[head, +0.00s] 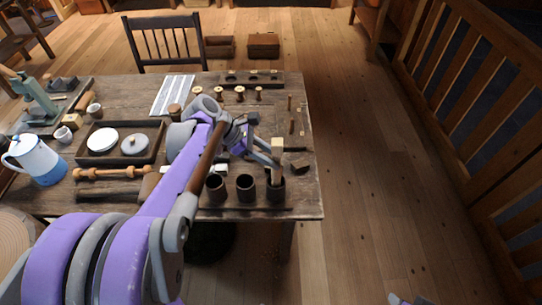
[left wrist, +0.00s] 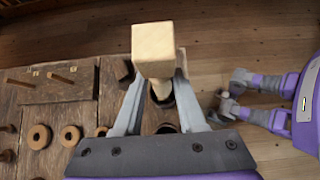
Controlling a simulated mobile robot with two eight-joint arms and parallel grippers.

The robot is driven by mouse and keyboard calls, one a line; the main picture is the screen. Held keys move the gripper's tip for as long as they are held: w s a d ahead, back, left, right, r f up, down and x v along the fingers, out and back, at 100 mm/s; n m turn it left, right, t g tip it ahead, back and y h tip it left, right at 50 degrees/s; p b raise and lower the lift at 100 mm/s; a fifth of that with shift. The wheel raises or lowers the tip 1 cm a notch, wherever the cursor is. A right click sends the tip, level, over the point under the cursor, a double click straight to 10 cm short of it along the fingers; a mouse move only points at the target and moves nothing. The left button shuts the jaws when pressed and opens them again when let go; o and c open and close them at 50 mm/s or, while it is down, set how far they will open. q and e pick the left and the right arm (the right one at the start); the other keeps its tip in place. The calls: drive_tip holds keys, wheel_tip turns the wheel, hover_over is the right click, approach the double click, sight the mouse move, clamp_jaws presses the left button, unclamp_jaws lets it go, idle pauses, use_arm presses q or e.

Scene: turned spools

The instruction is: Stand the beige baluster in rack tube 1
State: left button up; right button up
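The beige baluster (head: 277,146) stands upright, square block on top, in my left gripper (head: 271,160). In the left wrist view its block (left wrist: 153,50) hides much of the shaft between the two fingers (left wrist: 158,100). It is at the rightmost dark rack tube (head: 276,192) in the head view; its lower end appears at or inside the tube mouth, but how deep is hidden. Two more tubes, the middle (head: 245,188) and left one (head: 215,190), look empty. No tube number is readable. My right gripper (left wrist: 232,92) shows small in the left wrist view, off the table, its opening unclear.
A small dark wooden block (head: 299,166) lies right of the baluster. Pegs (head: 291,127) and several spools (head: 240,92) stand behind. A tray with white discs (head: 118,142), a turned spindle (head: 112,173) and a blue-white jug (head: 36,160) are at left. The floor right of the table is clear.

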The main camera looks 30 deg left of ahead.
use_arm(q)
drive_tip(key=o, duration=0.4)
drive_tip(key=v, duration=1)
drive_tip(key=shift+s+a+r, duration=0.1)
drive_tip(key=shift+a+r, duration=0.15)
drive_tip(key=shift+r, duration=0.05)
idle(0.4)
